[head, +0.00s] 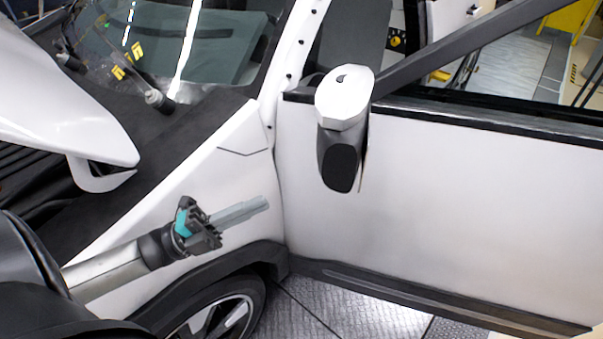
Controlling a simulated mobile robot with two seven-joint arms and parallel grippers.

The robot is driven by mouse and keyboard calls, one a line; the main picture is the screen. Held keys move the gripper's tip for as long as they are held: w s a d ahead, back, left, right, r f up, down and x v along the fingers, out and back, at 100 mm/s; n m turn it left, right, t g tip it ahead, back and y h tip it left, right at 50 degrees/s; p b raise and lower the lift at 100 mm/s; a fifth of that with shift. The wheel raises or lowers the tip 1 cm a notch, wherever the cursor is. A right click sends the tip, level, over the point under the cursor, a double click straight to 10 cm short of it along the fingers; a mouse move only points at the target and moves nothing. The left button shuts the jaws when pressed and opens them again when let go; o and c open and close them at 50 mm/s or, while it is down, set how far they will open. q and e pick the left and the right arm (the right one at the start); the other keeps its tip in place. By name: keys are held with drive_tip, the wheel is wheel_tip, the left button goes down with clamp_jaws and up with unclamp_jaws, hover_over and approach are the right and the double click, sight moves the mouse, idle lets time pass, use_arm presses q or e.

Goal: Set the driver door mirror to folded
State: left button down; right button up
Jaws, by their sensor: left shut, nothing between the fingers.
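The driver door mirror (344,97) has a white cap and a dark lower housing. It sits at the front upper corner of the white driver door (480,205), just below the window line. A thin edge shows along its right side; the mirror glass is hidden from this view. My left gripper (266,202) is in front of the white front fender, left of and below the mirror, and apart from it. Its fingers are together, point right, and hold nothing. My right gripper is not in view.
The raised white hood (65,95) is at the left. Patterned floor (340,310) shows below the door.

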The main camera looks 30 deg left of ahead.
use_arm(q)
drive_tip(key=w+d+r+m+g+h+p, duration=0.2)
drive_tip(key=w+d+r, duration=0.1)
drive_tip(key=d+r, duration=0.4)
drive_tip(key=shift+d+m+h, duration=0.3)
drive_tip(key=shift+d+m, duration=0.1)
drive_tip(key=shift+d, duration=0.05)
drive_tip(key=shift+w+d, duration=0.15)
